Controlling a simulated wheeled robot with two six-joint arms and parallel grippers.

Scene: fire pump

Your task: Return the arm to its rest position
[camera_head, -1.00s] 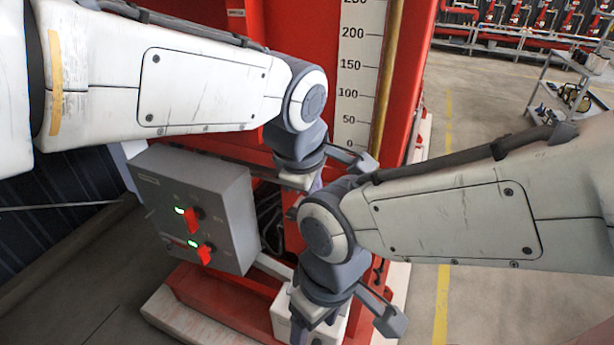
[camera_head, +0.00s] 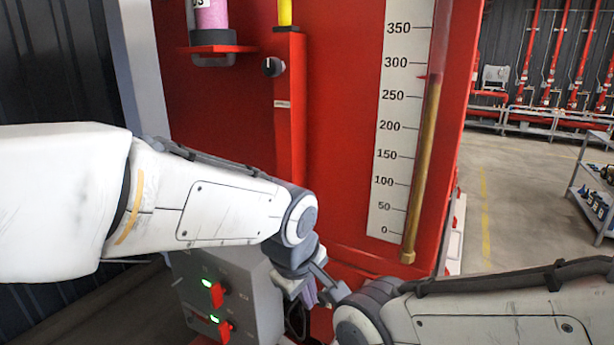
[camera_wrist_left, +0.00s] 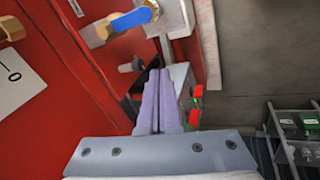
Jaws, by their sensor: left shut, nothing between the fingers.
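My left arm (camera_head: 215,205) reaches in from the left of the head view, in front of the red cabinet. Its gripper (camera_head: 309,294) points down beside the grey control box, partly hidden by its own wrist. In the left wrist view the two purple fingers (camera_wrist_left: 157,98) lie together with nothing between them. My right arm (camera_head: 490,322) comes in from the lower right of the head view. Its wrist shows at the bottom edge, and its gripper is out of the picture.
The grey control box (camera_head: 255,290) has two red switches with green lights. A red cabinet (camera_head: 340,190) with a white scale (camera_head: 398,130) and brass tube stands ahead. A blue-handled valve (camera_wrist_left: 130,20) is near the left fingers. Open floor and a grey cart (camera_head: 597,190) lie right.

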